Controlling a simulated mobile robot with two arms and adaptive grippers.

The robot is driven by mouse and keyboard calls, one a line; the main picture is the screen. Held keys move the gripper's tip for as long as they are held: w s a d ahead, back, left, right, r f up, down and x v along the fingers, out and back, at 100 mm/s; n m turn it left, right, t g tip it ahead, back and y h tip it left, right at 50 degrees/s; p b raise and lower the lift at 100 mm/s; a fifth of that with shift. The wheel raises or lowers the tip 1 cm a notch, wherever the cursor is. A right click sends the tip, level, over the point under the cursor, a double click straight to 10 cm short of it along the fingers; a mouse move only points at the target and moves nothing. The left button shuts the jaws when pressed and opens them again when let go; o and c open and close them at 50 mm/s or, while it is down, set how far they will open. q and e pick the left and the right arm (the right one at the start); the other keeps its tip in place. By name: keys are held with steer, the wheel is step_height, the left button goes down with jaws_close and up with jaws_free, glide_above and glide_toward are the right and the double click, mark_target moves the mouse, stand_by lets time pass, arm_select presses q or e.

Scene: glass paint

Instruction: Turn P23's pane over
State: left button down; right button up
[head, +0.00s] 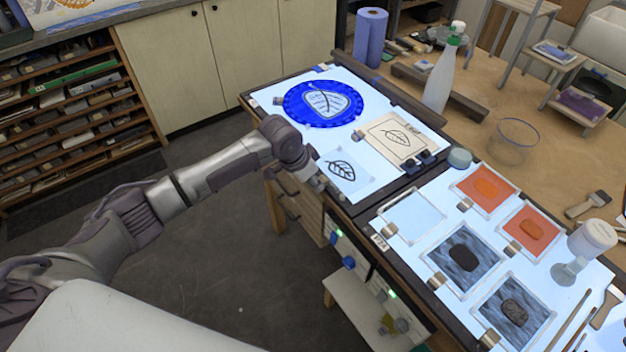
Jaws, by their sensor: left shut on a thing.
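A clear, square pane with a black leaf drawing (342,170) is at the front edge of the lit panel nearest my left arm. My left gripper (318,182) is at the pane's left edge and shut on it; its fingertips are small and partly hidden. Whether the pane touches the panel or is held just above it I cannot tell. A small label (380,242), too small to read surely, lies beside a plain pale framed square (414,216) on the nearer lit panel. My right gripper is not in view.
Red panes (484,190) and dark-blue panes (463,258) lie to the right. A spray bottle (441,80) and glass bowl (513,140) stand behind.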

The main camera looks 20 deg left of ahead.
arm_select(q)
steer(key=shift+f, duration=0.1)
steer(key=c, duration=0.8)
jaws_free()
steer(key=shift+c, duration=0.2)
steer(key=v, duration=1.1)
steer(key=shift+r, duration=0.35)
